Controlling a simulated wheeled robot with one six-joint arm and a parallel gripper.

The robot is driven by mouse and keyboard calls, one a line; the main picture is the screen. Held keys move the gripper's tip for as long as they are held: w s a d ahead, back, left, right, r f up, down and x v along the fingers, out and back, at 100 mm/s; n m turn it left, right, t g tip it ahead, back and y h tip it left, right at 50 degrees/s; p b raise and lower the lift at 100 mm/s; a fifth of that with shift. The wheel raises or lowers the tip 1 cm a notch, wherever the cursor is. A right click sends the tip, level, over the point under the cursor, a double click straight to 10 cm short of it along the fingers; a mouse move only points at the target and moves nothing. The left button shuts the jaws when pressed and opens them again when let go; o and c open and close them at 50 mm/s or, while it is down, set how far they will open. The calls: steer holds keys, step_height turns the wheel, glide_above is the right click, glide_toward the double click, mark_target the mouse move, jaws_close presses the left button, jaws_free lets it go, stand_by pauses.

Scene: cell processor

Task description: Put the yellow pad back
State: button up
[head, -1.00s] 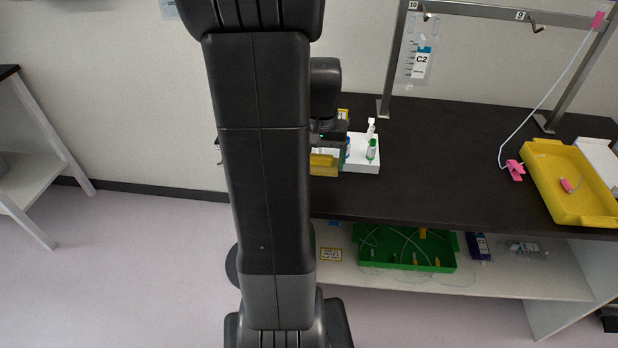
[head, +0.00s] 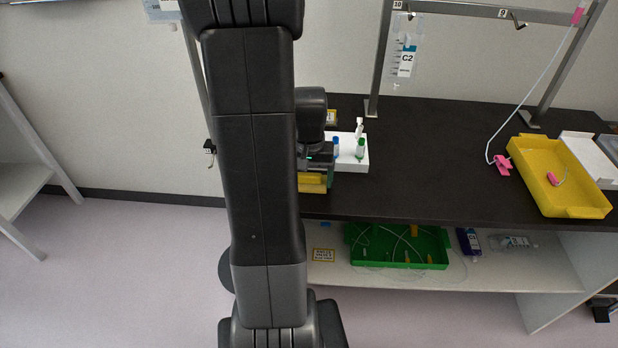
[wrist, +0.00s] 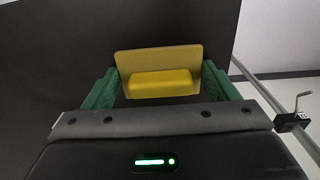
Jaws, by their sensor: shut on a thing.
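The yellow pad (wrist: 160,82) is a flat yellow plate with a raised block. It sits between the two green fingers of my gripper (wrist: 160,88) in the wrist view, and the gripper is shut on it. In the head view the pad (head: 312,183) shows beside my arm at the left part of the dark bench top (head: 430,170), near the front edge. I cannot tell whether it touches the bench. My arm hides much of the gripper (head: 325,180) and the bench's left end.
A white tray (head: 358,172) with small bottles stands just right of the gripper. A yellow tray (head: 575,212) is at the right. A metal rack (head: 470,10) rises behind, with a hanging bag (head: 404,62). A green tray (head: 390,263) sits on the lower shelf. The middle bench top is clear.

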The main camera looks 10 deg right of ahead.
mark_target(309, 175)
steer(key=shift+s+f, duration=0.15)
steer(key=shift+f, duration=0.3)
steer(key=o, duration=1.6)
steer(key=shift+s+a+f, duration=0.15)
steer(key=shift+s, duration=0.05)
steer(key=shift+w+r, duration=0.1)
steer(key=shift+r, duration=0.35)
step_height(309, 175, up, 13)
steer(key=shift+w+f+p, duration=0.2)
steer(key=shift+w+p, duration=0.05)
steer(key=shift+p, duration=0.2)
steer(key=shift+c, duration=0.2)
